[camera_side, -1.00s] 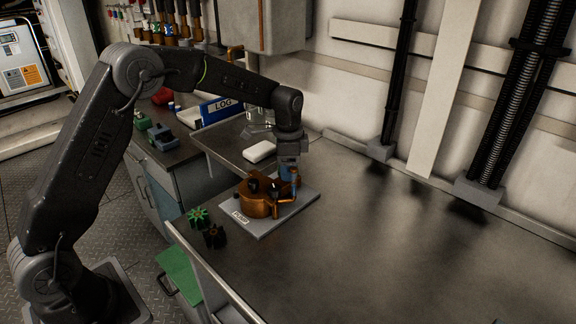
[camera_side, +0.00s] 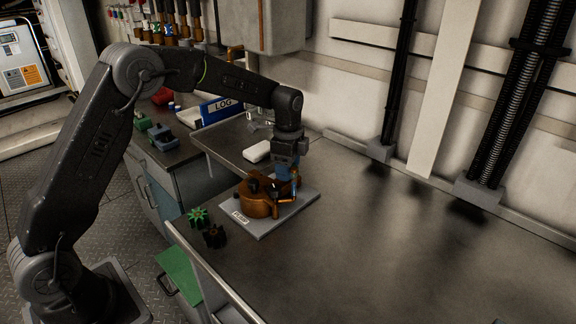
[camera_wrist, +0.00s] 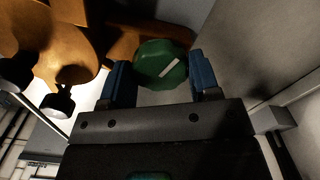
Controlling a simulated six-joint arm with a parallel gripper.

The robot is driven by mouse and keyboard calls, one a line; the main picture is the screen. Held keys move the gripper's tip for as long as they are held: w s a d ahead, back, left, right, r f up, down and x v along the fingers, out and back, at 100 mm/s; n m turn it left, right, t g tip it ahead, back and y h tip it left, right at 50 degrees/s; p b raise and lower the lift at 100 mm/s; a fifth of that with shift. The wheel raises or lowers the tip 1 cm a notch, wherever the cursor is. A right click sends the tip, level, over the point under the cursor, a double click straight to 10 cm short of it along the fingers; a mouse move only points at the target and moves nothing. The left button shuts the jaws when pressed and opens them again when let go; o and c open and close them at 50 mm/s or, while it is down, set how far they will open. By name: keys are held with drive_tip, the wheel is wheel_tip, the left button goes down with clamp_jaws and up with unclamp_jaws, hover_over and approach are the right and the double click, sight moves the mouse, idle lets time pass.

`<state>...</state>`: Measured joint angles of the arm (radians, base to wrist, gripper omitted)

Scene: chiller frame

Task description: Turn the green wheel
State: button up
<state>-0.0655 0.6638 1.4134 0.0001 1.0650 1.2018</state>
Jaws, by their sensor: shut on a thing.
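The green wheel (camera_wrist: 161,64) is a round green knob with a white mark, in the wrist view between the two blue fingers. My gripper (camera_wrist: 160,78) is shut on it, with a finger at each side. In the side view my gripper (camera_side: 285,178) points down at the right part of the copper-coloured pump body (camera_side: 256,205). The pump sits on a grey base plate (camera_side: 262,228). The green wheel is hidden behind my gripper in the side view. The white mark on the wheel slants up to the right in the wrist view.
A green gear (camera_side: 198,217) and a black gear (camera_side: 214,236) lie left of the base plate. A white block (camera_side: 256,151) and a blue LOG binder (camera_side: 222,109) are behind. The bench to the right is clear.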

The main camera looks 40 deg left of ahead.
drive_tip(key=shift+r, duration=0.1)
drive_tip(key=o, duration=0.9)
wheel_tip(320, 180, up, 14)
drive_tip(key=shift+f, duration=0.1)
